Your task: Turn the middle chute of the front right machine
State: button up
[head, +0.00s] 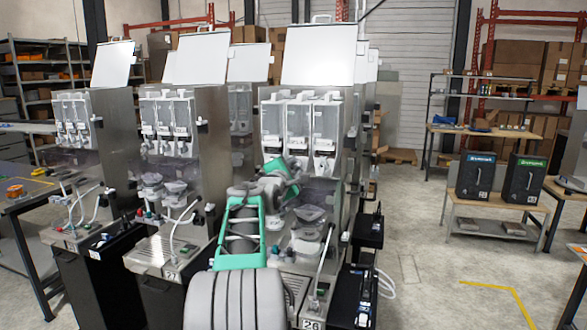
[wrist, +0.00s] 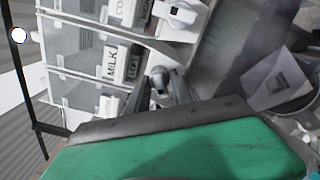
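The front right machine (head: 345,190) is a steel cabinet with a raised white lid. Three clear canisters sit side by side in it; the middle canister (head: 298,120) is marked MILK in the wrist view (wrist: 85,68). My gripper (wrist: 160,88) is at the front of the machine, below the canisters. In the wrist view its two dark fingers lie on either side of a small grey rounded piece (wrist: 158,74), apparently the middle chute, below the MILK canister. I cannot tell whether the fingers touch it. In the head view my green-and-grey arm hides this place.
A white outlet (wrist: 180,14) of a neighbouring canister is close to the fingers. Cups or funnels (head: 308,228) and a steel wand stand lower on the machine. Another machine (head: 180,120) stands close on the left. Open floor (head: 420,240) lies to the right.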

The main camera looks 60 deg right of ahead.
jog(key=shift+o, duration=0.3)
jog(key=s+a+b, duration=0.1)
jog(key=a+b, duration=0.1)
jog(key=a, duration=0.5)
jog(key=shift+a+b, duration=0.35)
jog(key=shift+s, duration=0.25)
